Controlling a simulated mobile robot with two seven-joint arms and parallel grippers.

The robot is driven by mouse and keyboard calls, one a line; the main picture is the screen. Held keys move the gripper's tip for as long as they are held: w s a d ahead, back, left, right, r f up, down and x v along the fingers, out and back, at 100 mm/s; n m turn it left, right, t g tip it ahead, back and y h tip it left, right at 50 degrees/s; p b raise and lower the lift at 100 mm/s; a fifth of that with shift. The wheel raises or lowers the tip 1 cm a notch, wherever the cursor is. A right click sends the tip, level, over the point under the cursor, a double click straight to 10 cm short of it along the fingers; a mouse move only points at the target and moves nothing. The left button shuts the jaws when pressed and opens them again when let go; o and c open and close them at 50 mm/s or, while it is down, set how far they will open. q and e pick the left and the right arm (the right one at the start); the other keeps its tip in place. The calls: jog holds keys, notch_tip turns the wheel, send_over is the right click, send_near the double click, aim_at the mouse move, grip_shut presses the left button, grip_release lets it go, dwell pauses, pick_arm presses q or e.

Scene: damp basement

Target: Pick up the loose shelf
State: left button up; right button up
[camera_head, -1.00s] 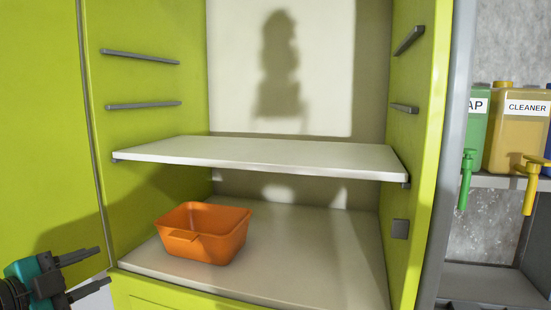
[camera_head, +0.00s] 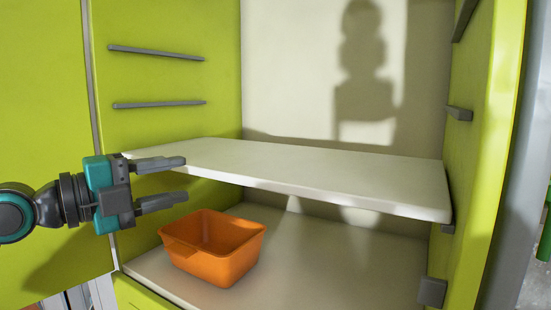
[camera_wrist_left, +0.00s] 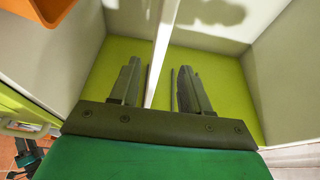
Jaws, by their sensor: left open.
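The loose shelf (camera_head: 310,172) is a white flat board lying across the inside of the green cabinet, above an orange bin. My left gripper (camera_head: 185,178) is open at the shelf's front left edge, one finger above the board and one below in the head view. In the left wrist view the shelf (camera_wrist_left: 163,45) shows edge-on as a thin white strip between the two open fingers (camera_wrist_left: 157,85). The strip runs nearer the left finger there, and I cannot tell whether either finger touches it. My right gripper is out of view.
The orange bin (camera_head: 215,262) stands on the cabinet floor (camera_head: 330,265) below the shelf, close under my left gripper. Grey rails (camera_head: 158,104) line the green side walls. The space above the shelf is empty apart from a shadow on the back wall.

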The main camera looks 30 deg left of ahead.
aim_at(231, 165)
pick_arm(q)
jog(key=x, duration=0.5)
jog(key=shift+w+d+p, duration=0.15)
jog(key=shift+w+p, duration=0.15)
jog(key=shift+x, duration=1.6)
jog(key=shift+w+d+r+p, duration=0.1)
jog(key=shift+w+d+p, duration=0.15)
jog(key=shift+w+p, duration=0.15)
jog(key=shift+w+d, duration=0.25)
jog(key=shift+w, duration=0.2)
jog(key=shift+c, duration=0.5)
grip_shut()
